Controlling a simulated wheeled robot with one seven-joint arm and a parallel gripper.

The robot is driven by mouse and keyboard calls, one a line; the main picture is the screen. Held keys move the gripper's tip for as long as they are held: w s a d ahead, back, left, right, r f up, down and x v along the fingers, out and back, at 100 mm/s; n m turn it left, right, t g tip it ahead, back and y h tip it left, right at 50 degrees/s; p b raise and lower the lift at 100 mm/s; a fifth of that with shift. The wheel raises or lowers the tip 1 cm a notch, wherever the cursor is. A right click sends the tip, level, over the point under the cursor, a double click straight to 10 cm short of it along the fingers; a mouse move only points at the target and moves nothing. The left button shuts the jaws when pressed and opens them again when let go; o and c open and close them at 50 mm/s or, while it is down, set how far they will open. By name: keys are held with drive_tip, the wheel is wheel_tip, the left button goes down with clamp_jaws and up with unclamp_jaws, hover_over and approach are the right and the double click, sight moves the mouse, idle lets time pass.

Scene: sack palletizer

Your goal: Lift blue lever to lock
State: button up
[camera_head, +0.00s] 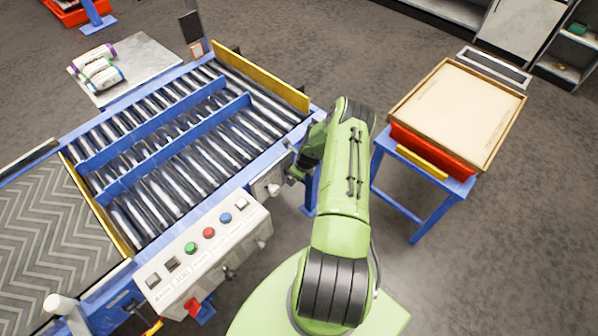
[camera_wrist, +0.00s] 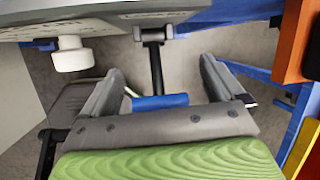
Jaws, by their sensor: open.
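The blue lever (camera_wrist: 160,102) shows in the wrist view as a blue grip at the end of a black shaft. The shaft hangs down from a bracket under the grey panel edge. My gripper (camera_wrist: 162,68) is open, with one finger on each side of the shaft and grip. I see gaps between the fingers and the lever, and no clear contact. In the head view my gripper (camera_head: 290,178) is at the right end of the roller conveyor frame, partly hidden by my arm. I cannot make out the lever there.
A white knob (camera_wrist: 72,53) sticks out left of my gripper. The control box (camera_head: 208,250) with coloured buttons stands along the conveyor (camera_head: 183,143). A blue stand (camera_head: 430,187) with a red bin and cardboard tray (camera_head: 455,110) is at the right.

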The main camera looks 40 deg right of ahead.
drive_tip(key=p+v, duration=0.1)
drive_tip(key=v, duration=1.4)
drive_tip(key=shift+s+r+p, duration=0.15)
drive_tip(key=shift+r+p, duration=0.2)
drive_tip(key=shift+p, duration=0.05)
drive_tip(key=shift+a, duration=0.1)
drive_tip(key=w+a+r+n, duration=0.1)
drive_tip(key=a+r+n, duration=0.65)
drive_tip(key=r, duration=0.35)
drive_tip(key=w+a+r+n, duration=0.1)
drive_tip(key=a+r+n, duration=0.5)
drive_tip(key=r+n, duration=0.45)
drive_tip(key=s+a+r+n+t, duration=0.1)
drive_tip(key=s+a+r+n, duration=0.5)
drive_tip(key=s+a+n, duration=0.1)
drive_tip(key=s+a+r+n+y, duration=0.1)
drive_tip(key=s+a+r+n, duration=0.6)
drive_tip(key=s, duration=0.4)
drive_tip(key=shift+a+n+t, duration=0.4)
drive_tip(key=shift+a+n, duration=0.35)
drive_tip(key=shift+n, duration=0.25)
